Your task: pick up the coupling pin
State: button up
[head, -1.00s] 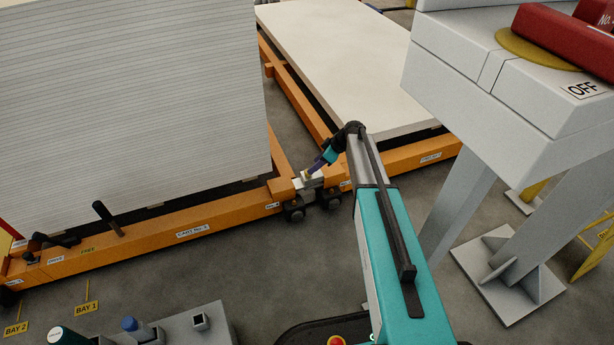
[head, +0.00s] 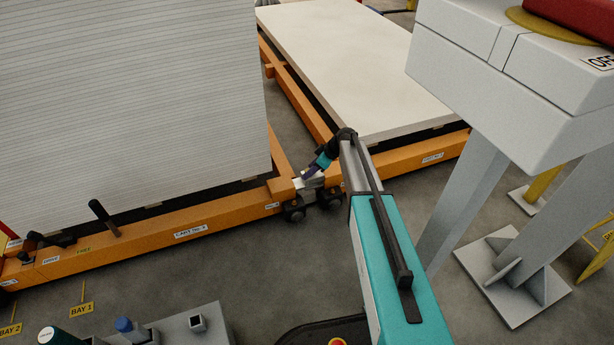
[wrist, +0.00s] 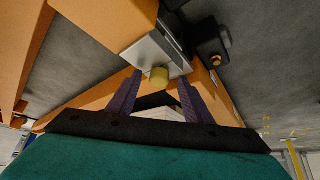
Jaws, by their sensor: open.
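The coupling pin (wrist: 159,77) shows a yellow, round head in the wrist view, standing at a grey metal coupling block (wrist: 150,52) on the end of an orange cart beam. My gripper (wrist: 160,88) is open, with one purple finger on each side of the pin head in the picture. I cannot tell whether a finger touches it. In the head view my gripper (head: 308,172) is at the grey coupling block (head: 311,184) between the two carts. The pin head cannot be made out there, and its shaft is hidden.
The left orange cart (head: 150,241) carries a tall stack of white sheets (head: 130,110). The right orange cart (head: 400,160) carries a low white slab (head: 345,60). A large grey machine on legs (head: 500,110) stands close to my arm on the right.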

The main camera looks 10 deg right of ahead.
jog(key=c, duration=1.2)
jog(key=shift+o, duration=0.2)
jog(key=shift+r, duration=0.1)
notch_tip(320, 180, up, 10)
jog(key=p, duration=0.4)
